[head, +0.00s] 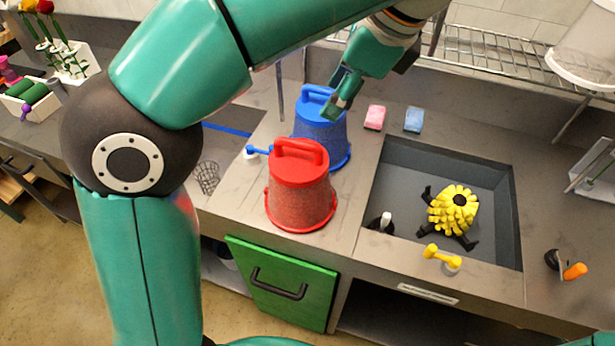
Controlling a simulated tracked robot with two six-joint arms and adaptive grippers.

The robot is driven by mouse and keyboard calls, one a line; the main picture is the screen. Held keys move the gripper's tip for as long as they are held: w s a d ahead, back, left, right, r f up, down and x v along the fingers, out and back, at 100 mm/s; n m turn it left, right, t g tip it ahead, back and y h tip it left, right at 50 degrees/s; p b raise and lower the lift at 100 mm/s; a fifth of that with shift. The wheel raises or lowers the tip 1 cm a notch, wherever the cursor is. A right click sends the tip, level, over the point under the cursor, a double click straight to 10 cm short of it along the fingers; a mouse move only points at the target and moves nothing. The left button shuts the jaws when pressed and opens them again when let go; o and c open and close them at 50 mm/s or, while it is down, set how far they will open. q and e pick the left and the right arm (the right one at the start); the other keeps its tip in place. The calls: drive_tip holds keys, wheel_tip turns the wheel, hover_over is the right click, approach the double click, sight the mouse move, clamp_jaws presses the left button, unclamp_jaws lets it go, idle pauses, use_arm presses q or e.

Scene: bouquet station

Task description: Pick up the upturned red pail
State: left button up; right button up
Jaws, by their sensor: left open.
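The red pail (300,197) stands upside down on the grey counter, left of the sink, with its handle on top. A blue pail (322,133), also upturned, stands just behind it. My left gripper (343,98) is open and empty. In the picture it overlaps the upper right of the blue pail, behind and to the right of the red pail. I cannot tell whether it touches the blue pail. My right gripper is out of view.
The sunken sink (402,158) holds a yellow flower-like object (453,209). A pink sponge (375,117) and a blue sponge (413,119) lie behind it. A wire rack (500,65) runs along the back wall. The counter right of the red pail is clear.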

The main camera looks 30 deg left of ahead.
use_arm(q)
drive_tip(key=f, duration=0.1)
drive_tip(key=b, duration=0.3)
approach(303, 142)
drive_tip(key=x, duration=0.5)
drive_tip(key=shift+s+d+f, duration=0.1)
drive_tip(key=shift+d, duration=0.15)
drive_tip(key=shift+x, duration=3.05)
drive_tip(key=shift+a, duration=0.1)
clamp_jaws()
